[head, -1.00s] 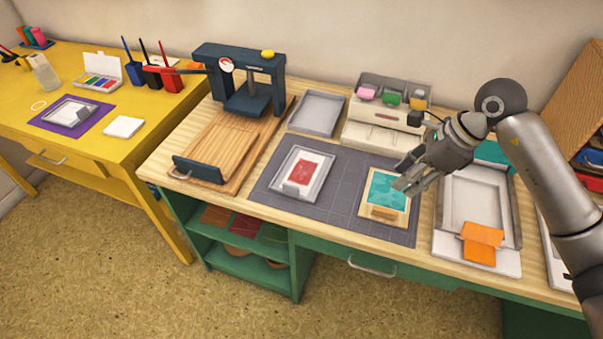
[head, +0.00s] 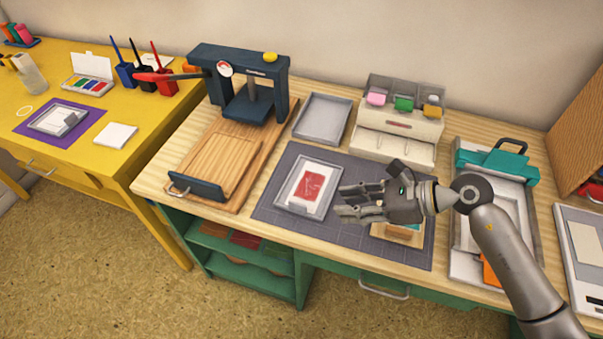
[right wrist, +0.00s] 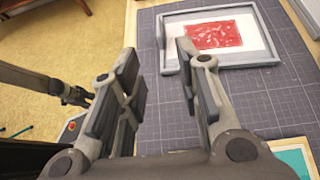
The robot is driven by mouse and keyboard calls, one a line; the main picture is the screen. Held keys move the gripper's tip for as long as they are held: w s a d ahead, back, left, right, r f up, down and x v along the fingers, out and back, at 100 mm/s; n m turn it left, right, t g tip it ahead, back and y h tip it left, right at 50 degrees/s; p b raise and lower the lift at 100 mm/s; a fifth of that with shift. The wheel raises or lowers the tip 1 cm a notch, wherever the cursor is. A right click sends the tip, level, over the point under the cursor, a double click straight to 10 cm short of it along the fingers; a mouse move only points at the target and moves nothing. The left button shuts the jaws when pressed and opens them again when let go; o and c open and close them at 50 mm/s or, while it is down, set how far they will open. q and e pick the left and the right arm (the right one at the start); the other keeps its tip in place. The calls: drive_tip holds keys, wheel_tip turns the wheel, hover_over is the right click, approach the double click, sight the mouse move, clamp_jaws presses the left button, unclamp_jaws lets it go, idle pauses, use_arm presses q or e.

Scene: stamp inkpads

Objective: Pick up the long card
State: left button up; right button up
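A white card with a red patch (head: 310,187) lies in a shallow pale tray on the grey mat (head: 279,222); I cannot tell whether it is the long card. The card also shows at the top of the right wrist view (right wrist: 215,37). My right gripper (head: 346,202) is open and empty above the mat, just right of this tray. In the right wrist view its two fingers (right wrist: 157,68) stand apart with bare mat between them. A wood-framed teal piece (head: 398,237) is mostly hidden under this gripper. What looks like my left gripper (right wrist: 75,95) shows small at the left.
A dark blue press (head: 240,85) with a wooden board stands left of the mat. Behind are an empty grey tray (head: 322,118) and a white drawer box (head: 398,140). A teal-clamped tray with an orange piece (head: 490,268) is at right. The mat's front left is clear.

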sight(304, 206)
drive_tip(key=shift+w+a+f+t+y, duration=0.1)
drive_tip(key=shift+a+f+t+y, duration=0.05)
drive_tip(key=shift+a+t+y, duration=0.15)
drive_tip(key=x, duration=0.4)
drive_tip(key=shift+a+f, duration=0.1)
drive_tip(key=shift+a, duration=0.2)
drive_tip(key=shift+w+a+f, duration=0.1)
drive_tip(key=shift+a, duration=0.2)
drive_tip(key=shift+b+x, duration=0.65)
drive_tip(key=shift+x, duration=2.1)
use_arm(q)
drive_tip(key=shift+a+f, duration=0.15)
drive_tip(key=shift+f, duration=0.45)
drive_tip(key=shift+s, duration=0.15)
use_arm(e)
clamp_jaws()
